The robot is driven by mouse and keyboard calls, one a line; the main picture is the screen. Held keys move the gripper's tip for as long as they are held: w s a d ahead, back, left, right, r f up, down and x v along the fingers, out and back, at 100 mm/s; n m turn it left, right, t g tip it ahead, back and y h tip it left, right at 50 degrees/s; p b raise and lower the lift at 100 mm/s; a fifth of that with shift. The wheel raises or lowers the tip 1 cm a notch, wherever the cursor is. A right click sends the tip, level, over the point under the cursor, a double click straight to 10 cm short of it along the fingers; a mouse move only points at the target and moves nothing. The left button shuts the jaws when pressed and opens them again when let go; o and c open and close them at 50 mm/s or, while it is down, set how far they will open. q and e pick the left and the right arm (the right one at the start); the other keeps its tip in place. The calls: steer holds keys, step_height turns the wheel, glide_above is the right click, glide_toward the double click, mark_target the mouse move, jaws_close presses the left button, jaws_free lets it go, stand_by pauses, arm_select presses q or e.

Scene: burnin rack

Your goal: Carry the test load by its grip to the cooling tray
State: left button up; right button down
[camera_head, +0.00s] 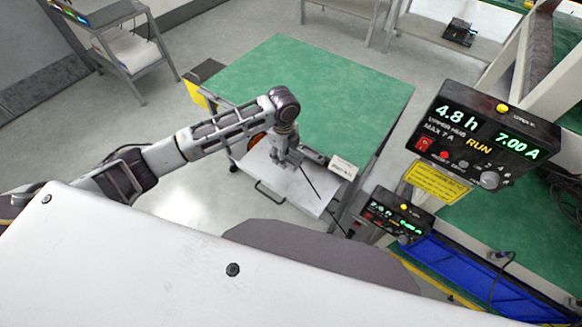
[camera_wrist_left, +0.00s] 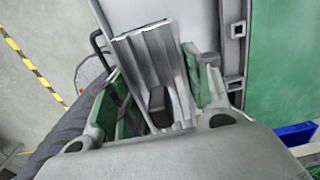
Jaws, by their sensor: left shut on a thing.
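The test load (camera_wrist_left: 150,60), a grey ribbed metal block, sits between the green-padded fingers of my left gripper (camera_wrist_left: 157,100) in the left wrist view. The gripper is shut on it; the exact contact at the grip is partly hidden by the gripper body. In the head view my left gripper (camera_head: 287,160) points down over a pale metal tray (camera_head: 272,183) with a dark front handle, which looks like the cooling tray. From this angle I cannot tell whether the load touches the tray. My right gripper is not in view.
A green-topped table (camera_head: 325,85) stands behind the tray. A white label (camera_head: 343,168) is at the tray's right. A powered display unit (camera_head: 490,130) and a blue bin (camera_head: 475,280) are on the right. A small shelf cart (camera_head: 130,50) stands far left.

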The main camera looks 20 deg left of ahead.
arm_select(q)
glide_above(285, 174)
steer(key=shift+d+f, duration=0.15)
steer(key=shift+f, duration=2.85)
steer(key=shift+f, duration=1.85)
steer(key=shift+s+f, duration=0.1)
steer(key=shift+f, duration=0.05)
steer(key=o, duration=1.2)
steer(key=shift+c, duration=0.2)
step_height(285, 174, up, 12)
steer(key=shift+r, duration=0.15)
